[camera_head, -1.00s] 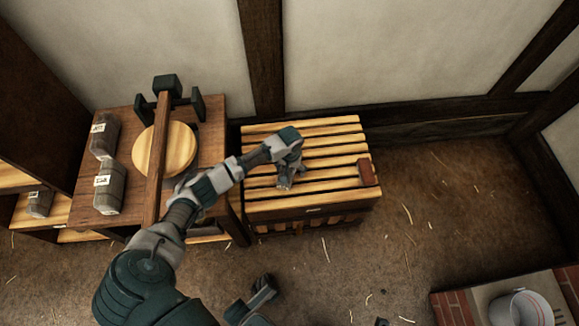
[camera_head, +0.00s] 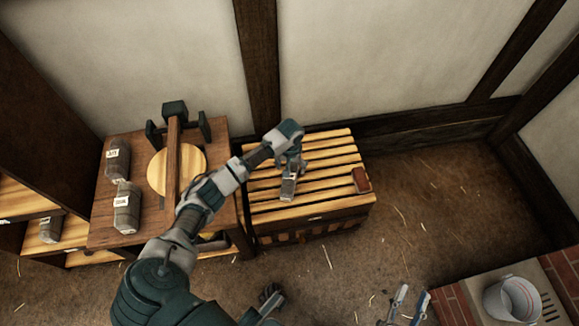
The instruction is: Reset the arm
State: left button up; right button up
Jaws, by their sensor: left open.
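My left arm reaches up from the bottom left and bends over at its wrist. My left gripper (camera_head: 289,187) points down over the slatted wooden crate top (camera_head: 335,172). It is open, and I see nothing held in it. Whether it touches the slats I cannot tell. My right gripper (camera_head: 407,306) shows only in part at the bottom edge, low over the floor. Its two pale fingers stand apart with nothing visible between them.
Left of the crate is a wooden bench (camera_head: 105,226) with a round wooden disc (camera_head: 190,168), a post frame and labelled grey weights (camera_head: 126,207). A bucket (camera_head: 512,300) stands on brickwork at lower right.

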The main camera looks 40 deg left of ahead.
jog(key=shift+w+a, duration=0.15)
jog(key=shift+a, duration=0.2)
